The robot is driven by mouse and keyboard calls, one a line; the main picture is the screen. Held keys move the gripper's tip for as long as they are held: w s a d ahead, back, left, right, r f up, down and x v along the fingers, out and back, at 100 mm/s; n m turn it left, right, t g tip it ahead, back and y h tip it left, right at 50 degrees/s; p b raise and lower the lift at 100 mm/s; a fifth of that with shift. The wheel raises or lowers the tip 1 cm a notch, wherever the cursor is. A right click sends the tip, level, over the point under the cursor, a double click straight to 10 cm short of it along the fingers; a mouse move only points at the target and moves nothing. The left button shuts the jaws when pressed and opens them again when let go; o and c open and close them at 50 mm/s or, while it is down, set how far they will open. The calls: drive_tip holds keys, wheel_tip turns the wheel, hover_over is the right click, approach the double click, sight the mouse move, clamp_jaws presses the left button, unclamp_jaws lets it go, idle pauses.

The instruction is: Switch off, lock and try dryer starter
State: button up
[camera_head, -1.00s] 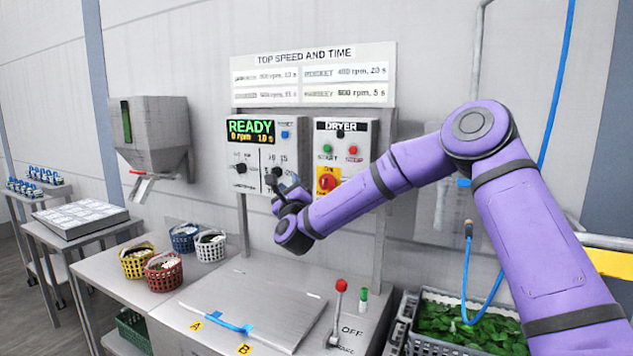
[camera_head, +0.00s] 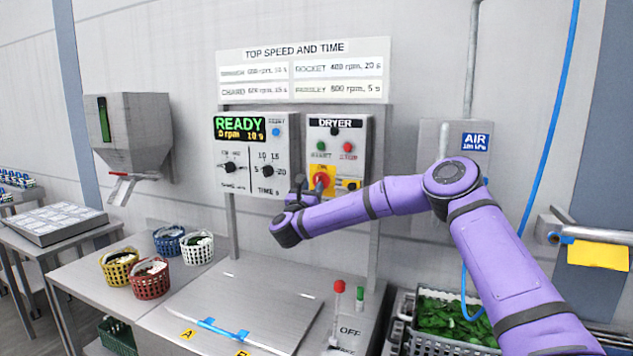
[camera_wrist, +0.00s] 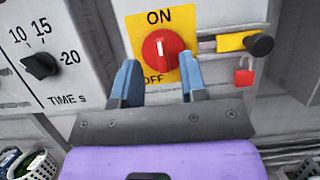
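The speed and time panel (camera_head: 257,155) reads READY, 0 rpm, 10 s. Below are the closed steel lid (camera_head: 250,300), a red-knobbed lever (camera_head: 338,288), several baskets (camera_head: 150,278) at left and a crate of greens (camera_head: 450,325) at right. An air box (camera_head: 470,142) is on the wall.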

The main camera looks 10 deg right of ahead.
sight(318, 179)
drive_tip(key=shift+x, duration=2.25)
clamp_jaws()
